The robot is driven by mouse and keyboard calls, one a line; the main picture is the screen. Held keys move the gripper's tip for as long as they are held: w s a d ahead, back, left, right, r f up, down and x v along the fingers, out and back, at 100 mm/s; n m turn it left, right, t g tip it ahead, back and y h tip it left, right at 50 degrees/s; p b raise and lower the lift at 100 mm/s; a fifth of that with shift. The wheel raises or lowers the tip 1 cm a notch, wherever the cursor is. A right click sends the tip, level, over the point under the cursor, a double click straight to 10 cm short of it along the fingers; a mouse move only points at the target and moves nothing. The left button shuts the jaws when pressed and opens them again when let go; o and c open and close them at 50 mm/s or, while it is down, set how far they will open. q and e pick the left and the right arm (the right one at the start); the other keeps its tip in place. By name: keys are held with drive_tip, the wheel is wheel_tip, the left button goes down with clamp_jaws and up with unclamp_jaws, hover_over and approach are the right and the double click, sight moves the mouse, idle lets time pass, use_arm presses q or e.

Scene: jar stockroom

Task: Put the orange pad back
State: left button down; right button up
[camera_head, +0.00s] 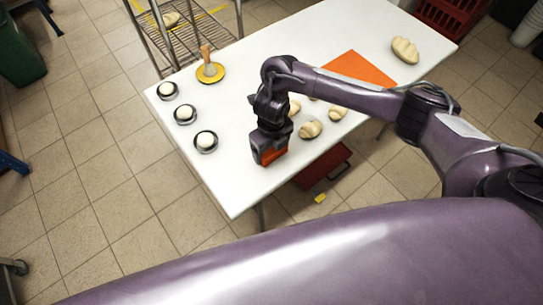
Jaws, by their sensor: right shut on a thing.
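My right gripper (268,158) points down over the near part of the white table (236,189), close to its front edge. It is shut on the orange pad (274,155), a small orange-red block that shows just below and between the fingers. The gripper hides part of the pad, and I cannot tell whether the pad touches the table. A flat orange sheet (358,69) lies farther back on the table, partly behind my right arm. My left gripper is not in view.
Pale dough-like lumps (310,130) lie just right of the gripper; another (405,50) is at the far right. Dark dishes with white balls (206,141) line the left edge. A yellow disc (211,73) bears a wooden-handled tool. A wire rack (188,42) stands behind.

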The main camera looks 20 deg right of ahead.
sight(271, 155)
drive_tip(key=shift+f, duration=2)
drive_tip(key=o, duration=0.8)
wheel_tip(271, 155, up, 12)
drive_tip(key=p, duration=0.3)
